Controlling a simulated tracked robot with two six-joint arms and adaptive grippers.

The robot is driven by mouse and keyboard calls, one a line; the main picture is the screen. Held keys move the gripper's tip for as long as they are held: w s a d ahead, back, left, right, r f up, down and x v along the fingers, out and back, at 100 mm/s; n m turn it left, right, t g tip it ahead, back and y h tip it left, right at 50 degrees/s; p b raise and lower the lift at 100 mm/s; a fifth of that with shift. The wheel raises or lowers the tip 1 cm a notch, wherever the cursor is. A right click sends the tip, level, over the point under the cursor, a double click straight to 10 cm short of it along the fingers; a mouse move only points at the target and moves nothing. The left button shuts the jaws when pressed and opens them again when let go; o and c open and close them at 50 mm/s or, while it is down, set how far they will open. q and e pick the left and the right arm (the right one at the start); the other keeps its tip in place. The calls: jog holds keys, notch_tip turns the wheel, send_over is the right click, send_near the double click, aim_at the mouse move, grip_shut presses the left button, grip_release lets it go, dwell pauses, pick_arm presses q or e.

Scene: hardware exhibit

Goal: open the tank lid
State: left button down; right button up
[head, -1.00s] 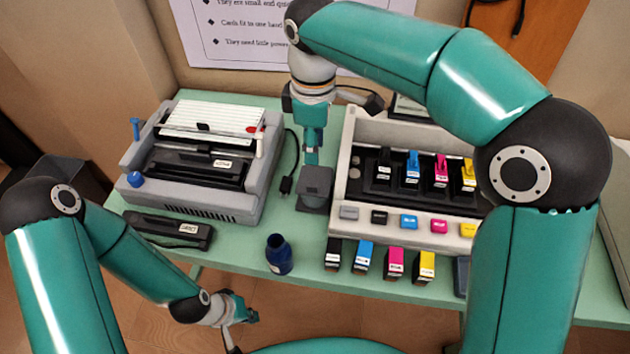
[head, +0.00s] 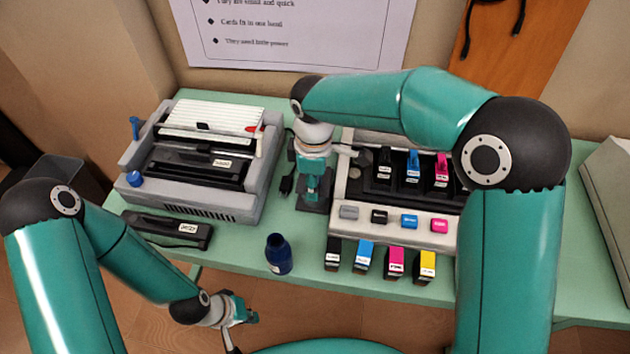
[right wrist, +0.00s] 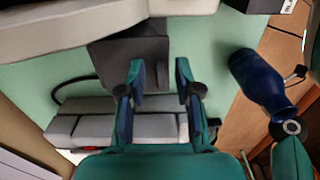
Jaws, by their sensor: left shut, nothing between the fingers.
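A small dark grey box (head: 303,203) stands on the table between the two machines; it looks like the tank. My right gripper hides much of it in the head view. In the right wrist view the box (right wrist: 112,55) shows a flat dark face beyond the fingertips; I cannot make out a lid edge. My right gripper (head: 312,194) points down over the box. In the right wrist view its two fingers (right wrist: 160,66) are apart with nothing between them; contact cannot be told. My left gripper (head: 250,318) is shut and empty, low in front of the table.
A white printer (head: 347,218) with ink cartridges stands right of the box. A grey binding machine (head: 190,190) stands left. A dark blue bottle (head: 279,254) and several loose cartridges (head: 395,262) stand near the front edge. A black device (head: 180,228) lies front left.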

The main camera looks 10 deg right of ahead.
grip_shut()
jog(key=shift+d, duration=0.2)
jog(key=shift+a, duration=0.15)
jog(key=shift+r+p, duration=0.3)
jog(key=shift+p, duration=0.3)
jog(key=w+r+g+p, duration=0.1)
jog(key=g+p, duration=0.1)
jog(key=p, duration=0.2)
jog(key=r+g+y+p, duration=0.1)
jog(key=g+p, duration=0.1)
jog(key=p, duration=0.3)
jog(key=shift+w+d+r+p, duration=0.2)
jog(key=shift+w+p, duration=0.1)
jog(key=shift+w, duration=0.05)
jog(key=shift+w+d+g+y+p, duration=0.1)
jog(key=shift+w+g+y+p, duration=0.2)
jog(key=shift+g+p, duration=0.25)
jog(key=shift+w+d+r+g+y, duration=0.1)
jog(key=shift+w+r+g+y, duration=0.2)
jog(key=shift+g, duration=0.45)
jog(key=shift+w, duration=0.1)
